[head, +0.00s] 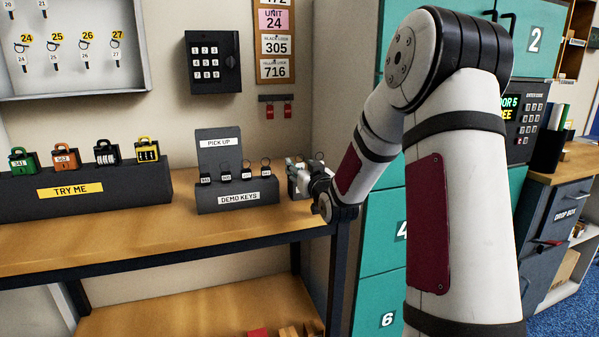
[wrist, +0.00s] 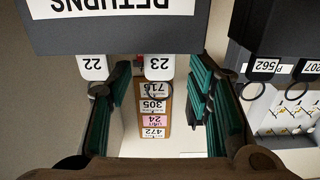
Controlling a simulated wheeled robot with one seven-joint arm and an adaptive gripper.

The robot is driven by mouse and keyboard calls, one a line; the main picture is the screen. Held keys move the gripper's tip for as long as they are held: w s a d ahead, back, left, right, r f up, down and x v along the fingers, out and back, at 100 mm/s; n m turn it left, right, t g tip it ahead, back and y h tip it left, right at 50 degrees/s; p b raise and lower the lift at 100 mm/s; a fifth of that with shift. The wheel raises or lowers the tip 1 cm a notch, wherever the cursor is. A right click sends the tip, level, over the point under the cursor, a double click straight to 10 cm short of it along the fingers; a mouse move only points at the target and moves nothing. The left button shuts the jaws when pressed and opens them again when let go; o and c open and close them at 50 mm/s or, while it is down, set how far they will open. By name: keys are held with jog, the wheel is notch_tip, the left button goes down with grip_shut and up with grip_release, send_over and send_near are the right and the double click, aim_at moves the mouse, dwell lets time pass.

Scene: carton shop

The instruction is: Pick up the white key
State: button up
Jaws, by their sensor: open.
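In the wrist view, which is upside down, a white key tag marked 23 (wrist: 159,66) with a dark ring sits at the edge of a dark block marked RETURNS (wrist: 125,30). A second white tag marked 22 (wrist: 93,66) is to its left. My gripper (wrist: 160,88) is open, with green-padded fingers. Tag 23 lies between the two fingers in the picture; tag 22 is left of and partly beside the left finger. I cannot tell contact or depth. In the head view my gripper (head: 303,172) is at the bench's right end and hides the returns block.
The DEMO KEYS stand (head: 237,197), with several dark-headed keys, is close left of my gripper. The TRY ME stand (head: 85,190) holds several padlocks farther left. Teal lockers (head: 385,235) rise right of the bench. The bench top (head: 130,235) is clear in front.

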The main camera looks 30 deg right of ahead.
jog(key=shift+x, duration=0.95)
jog(key=c, duration=1)
jog(key=shift+r, duration=0.1)
jog(key=shift+r, duration=0.55)
notch_tip(320, 180, up, 2)
jog(key=shift+r+p, duration=0.2)
jog(key=shift+p, duration=0.15)
jog(key=s+a, duration=0.3)
jog(key=s+a+r, duration=0.1)
jog(key=s+a, duration=0.7)
jog(key=shift+s+a+r, duration=0.1)
jog(key=shift+a+r, duration=0.05)
jog(key=shift+a, duration=0.1)
